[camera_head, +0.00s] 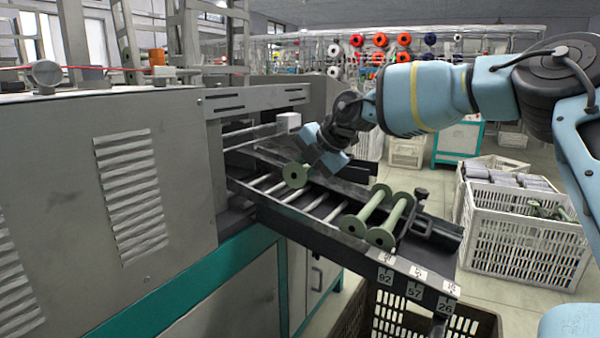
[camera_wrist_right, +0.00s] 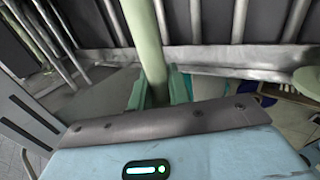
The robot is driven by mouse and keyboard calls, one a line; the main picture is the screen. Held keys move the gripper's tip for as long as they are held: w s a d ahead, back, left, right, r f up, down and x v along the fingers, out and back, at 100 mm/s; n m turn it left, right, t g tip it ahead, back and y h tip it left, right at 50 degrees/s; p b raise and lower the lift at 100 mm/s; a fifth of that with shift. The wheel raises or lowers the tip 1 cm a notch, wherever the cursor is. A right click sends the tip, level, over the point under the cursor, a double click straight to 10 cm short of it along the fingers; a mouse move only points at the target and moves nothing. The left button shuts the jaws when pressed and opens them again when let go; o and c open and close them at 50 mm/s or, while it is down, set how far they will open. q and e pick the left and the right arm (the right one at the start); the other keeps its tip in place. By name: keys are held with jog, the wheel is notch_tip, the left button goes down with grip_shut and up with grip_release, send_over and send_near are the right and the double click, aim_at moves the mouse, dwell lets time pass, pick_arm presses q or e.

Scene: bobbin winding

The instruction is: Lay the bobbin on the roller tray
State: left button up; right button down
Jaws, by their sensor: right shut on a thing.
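My right gripper (camera_head: 318,160) reaches over the roller tray (camera_head: 325,226) from the back right. It is shut on a green bobbin (camera_head: 296,175), whose round flange shows in the head view. In the right wrist view the bobbin's pale green shaft (camera_wrist_right: 143,35) runs away between the green fingertips (camera_wrist_right: 155,92). The bobbin is over the tray's rollers, near the machine; I cannot tell whether it touches them. Part of it is hidden by my gripper. My left gripper is not in view.
Two more green bobbins (camera_head: 365,210) lie side by side at the tray's outer end, beside a dark block (camera_head: 436,230). The grey machine (camera_head: 110,190) stands left. White crates (camera_head: 525,238) stand on the floor at right. Bare rollers (camera_head: 316,196) lie between the held bobbin and the others.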

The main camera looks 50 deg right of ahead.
jog(key=shift+f, duration=0.15)
jog(key=shift+w+f+b, duration=0.1)
jog(key=shift+f+b, duration=0.25)
jog(key=shift+f, duration=0.25)
jog(key=shift+w+f+b, duration=0.2)
jog(key=shift+f+b, duration=0.2)
jog(key=shift+f, duration=0.45)
jog(key=shift+w+f+b, duration=0.15)
jog(key=shift+f+b, duration=0.25)
jog(key=shift+f, duration=0.4)
